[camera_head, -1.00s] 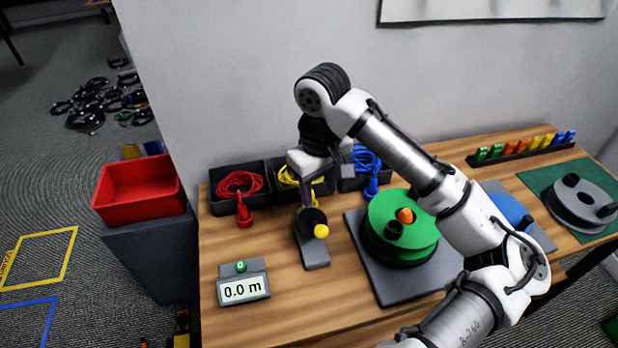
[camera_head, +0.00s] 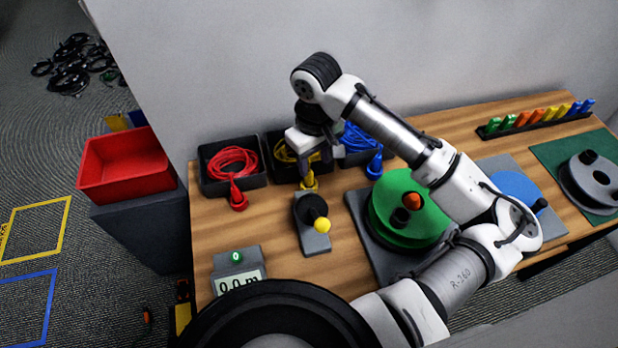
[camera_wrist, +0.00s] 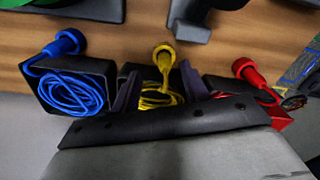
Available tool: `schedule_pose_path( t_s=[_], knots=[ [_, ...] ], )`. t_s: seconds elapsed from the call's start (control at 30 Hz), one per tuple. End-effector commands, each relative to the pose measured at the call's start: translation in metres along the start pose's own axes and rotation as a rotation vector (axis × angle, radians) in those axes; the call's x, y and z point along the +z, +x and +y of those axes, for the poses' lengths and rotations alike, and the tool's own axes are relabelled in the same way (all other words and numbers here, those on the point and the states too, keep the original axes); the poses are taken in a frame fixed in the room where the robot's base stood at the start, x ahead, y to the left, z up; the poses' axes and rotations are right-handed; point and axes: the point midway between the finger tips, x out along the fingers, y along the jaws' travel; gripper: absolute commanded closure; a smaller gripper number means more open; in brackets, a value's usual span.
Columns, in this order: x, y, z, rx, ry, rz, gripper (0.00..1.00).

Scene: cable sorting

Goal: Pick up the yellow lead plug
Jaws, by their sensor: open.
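The yellow lead plug (camera_head: 310,181) stands at the front edge of the middle black bin (camera_head: 272,143), which holds the coiled yellow lead (camera_head: 284,153). In the wrist view the plug (camera_wrist: 163,57) has a round flanged head and lies beyond the fingertips, in line with the gap between them. My gripper (camera_head: 317,168) is open over the middle bin, close above and behind the plug. In the wrist view, its two dark fingers (camera_wrist: 159,86) stand apart with the yellow lead between them. I cannot tell whether a finger touches the plug.
The red plug (camera_head: 238,200) and blue plug (camera_head: 375,164) stand to either side. In front are a black device with a yellow knob (camera_head: 321,225), the green reel (camera_head: 398,185) and a meter (camera_head: 237,272). A red bin (camera_head: 122,172) is left of the table.

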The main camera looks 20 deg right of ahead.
Motion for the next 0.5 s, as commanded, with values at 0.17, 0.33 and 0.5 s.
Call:
schedule_pose_path(
  t_s=[0.17, 0.33, 0.5],
  knots=[
    [-0.002, 0.01, -0.001, 0.0, -0.001, -0.001, 0.55],
    [-0.011, 0.032, -0.005, 0.0, -0.001, -0.002, 0.55],
    [-0.011, 0.053, -0.005, 0.001, 0.0, 0.0, 0.55]
  ],
)
